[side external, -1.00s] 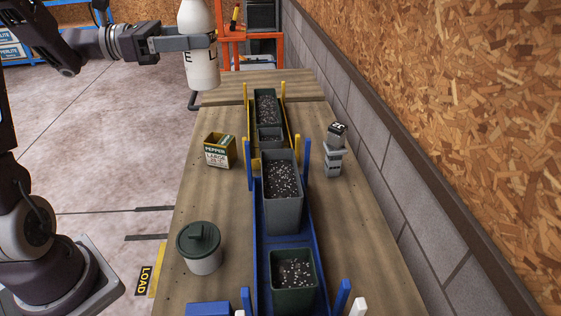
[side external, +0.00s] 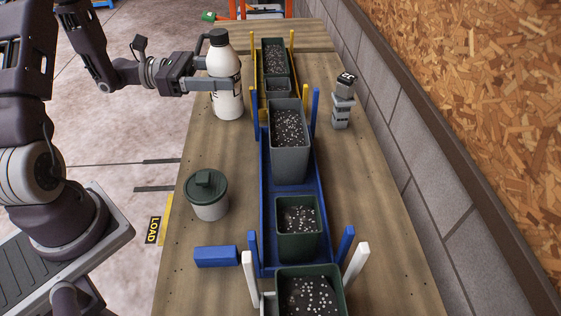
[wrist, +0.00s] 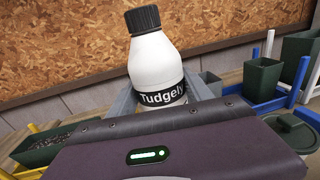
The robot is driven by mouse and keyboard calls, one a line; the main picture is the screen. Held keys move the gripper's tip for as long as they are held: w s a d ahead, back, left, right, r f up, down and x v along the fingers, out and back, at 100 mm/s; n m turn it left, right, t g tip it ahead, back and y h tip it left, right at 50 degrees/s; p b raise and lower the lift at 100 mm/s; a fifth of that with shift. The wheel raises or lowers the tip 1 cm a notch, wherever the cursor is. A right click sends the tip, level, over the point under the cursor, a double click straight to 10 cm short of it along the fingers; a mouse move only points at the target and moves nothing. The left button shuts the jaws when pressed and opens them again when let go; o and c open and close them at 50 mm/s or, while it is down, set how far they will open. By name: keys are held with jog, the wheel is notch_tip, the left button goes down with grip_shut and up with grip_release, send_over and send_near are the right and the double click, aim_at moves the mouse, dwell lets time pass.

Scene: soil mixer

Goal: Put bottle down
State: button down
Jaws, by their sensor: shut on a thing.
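The white bottle (side external: 229,98) has a black cap and a dark label band. It stands upright in my gripper (side external: 222,84), which is shut around its middle. Its base is at or just above the wooden table at the left edge; I cannot tell whether it touches. In the wrist view the bottle (wrist: 155,55) sits between the grey fingers (wrist: 160,98), with its label reading "Tudgely" facing the camera. The bottle's lower part is hidden there by my gripper body.
A lidded pot (side external: 208,196) and a blue block (side external: 216,257) stand nearer on the table. A blue rack (side external: 268,195) with soil-filled planters runs along the middle, right of the bottle. A grey block stack (side external: 342,108) stands at right. Bare table lies between bottle and pot.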

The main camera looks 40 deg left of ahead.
aim_at(229, 110)
notch_tip(229, 110, down, 10)
jog(key=shift+r, duration=0.2)
jog(key=shift+f, duration=0.1)
jog(key=shift+c, duration=2.2)
grip_release()
jog(key=shift+a, duration=0.1)
jog(key=shift+o, duration=0.4)
jog(key=v, duration=1.2)
